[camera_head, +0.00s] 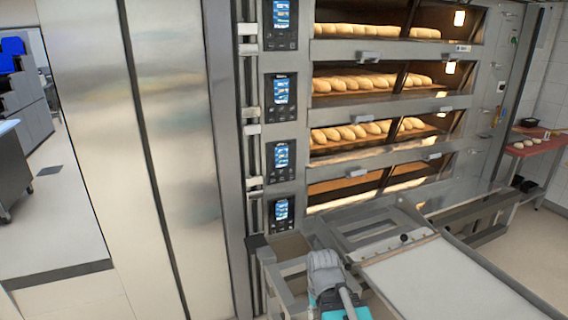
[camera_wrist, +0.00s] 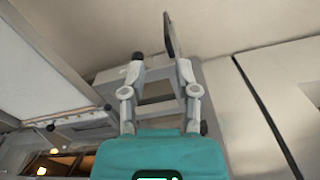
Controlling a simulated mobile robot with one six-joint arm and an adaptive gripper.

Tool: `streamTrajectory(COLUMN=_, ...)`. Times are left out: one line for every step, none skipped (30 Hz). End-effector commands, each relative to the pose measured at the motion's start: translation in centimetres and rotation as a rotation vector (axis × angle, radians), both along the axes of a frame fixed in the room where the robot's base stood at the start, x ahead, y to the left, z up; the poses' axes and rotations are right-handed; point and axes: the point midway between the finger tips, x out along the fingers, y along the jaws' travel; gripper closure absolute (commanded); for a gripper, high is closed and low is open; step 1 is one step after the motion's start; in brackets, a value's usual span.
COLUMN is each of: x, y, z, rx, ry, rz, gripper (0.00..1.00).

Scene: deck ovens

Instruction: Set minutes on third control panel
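Four control panels with dark faces and lit blue screens run in a column down the left side of the deck oven in the head view. From the top they are the first panel (camera_head: 281,22), the second panel (camera_head: 281,102), the third panel (camera_head: 281,161) and the lowest panel (camera_head: 281,213). The screen text is too small to read. My gripper (camera_wrist: 160,62) shows in the wrist view with its two fingers apart and nothing between them. Grey and teal parts of my arm show low in the head view, below the panels and apart from them. No panel is clear in the wrist view.
Loaves (camera_head: 375,82) lie in the upper oven decks; the lowest deck looks empty. A loader with a pale belt (camera_head: 440,278) stands at the front right, close to my arm. A tall steel cabinet (camera_head: 125,150) stands left of the panels. A red-topped table (camera_head: 535,146) is far right.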

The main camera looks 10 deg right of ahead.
Motion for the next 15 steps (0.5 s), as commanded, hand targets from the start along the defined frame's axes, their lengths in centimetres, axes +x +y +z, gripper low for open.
streamTrajectory(x=0.0, y=0.0, z=0.0, rx=0.0, ry=0.0, rz=0.0, gripper=0.6)
streamTrajectory(x=0.0, y=0.0, z=0.0, rx=0.0, ry=0.0, rz=0.0, gripper=0.6)
streamTrajectory(x=0.0, y=0.0, z=0.0, rx=0.0, ry=0.0, rz=0.0, gripper=0.6)
streamTrajectory(x=0.0, y=0.0, z=0.0, rx=0.0, ry=0.0, rz=0.0, gripper=0.6)
streamTrajectory(x=0.0, y=0.0, z=0.0, rx=0.0, ry=0.0, rz=0.0, gripper=0.6)
streamTrajectory(x=0.0, y=0.0, z=0.0, rx=0.0, ry=0.0, rz=0.0, gripper=0.6)
streamTrajectory(x=0.0, y=0.0, z=0.0, rx=0.0, ry=0.0, rz=0.0, gripper=0.6)
streamTrajectory(x=0.0, y=0.0, z=0.0, rx=0.0, ry=0.0, rz=0.0, gripper=0.6)
streamTrajectory(x=0.0, y=0.0, z=0.0, rx=0.0, ry=0.0, rz=0.0, gripper=0.6)
streamTrajectory(x=0.0, y=0.0, z=0.0, rx=0.0, ry=0.0, rz=0.0, gripper=0.6)
streamTrajectory(x=0.0, y=0.0, z=0.0, rx=0.0, ry=0.0, rz=0.0, gripper=0.66)
streamTrajectory(x=0.0, y=0.0, z=0.0, rx=0.0, ry=0.0, rz=0.0, gripper=0.73)
streamTrajectory(x=0.0, y=0.0, z=0.0, rx=0.0, ry=0.0, rz=0.0, gripper=0.79)
streamTrajectory(x=0.0, y=0.0, z=0.0, rx=0.0, ry=0.0, rz=0.0, gripper=0.84)
streamTrajectory(x=0.0, y=0.0, z=0.0, rx=0.0, ry=0.0, rz=0.0, gripper=0.92)
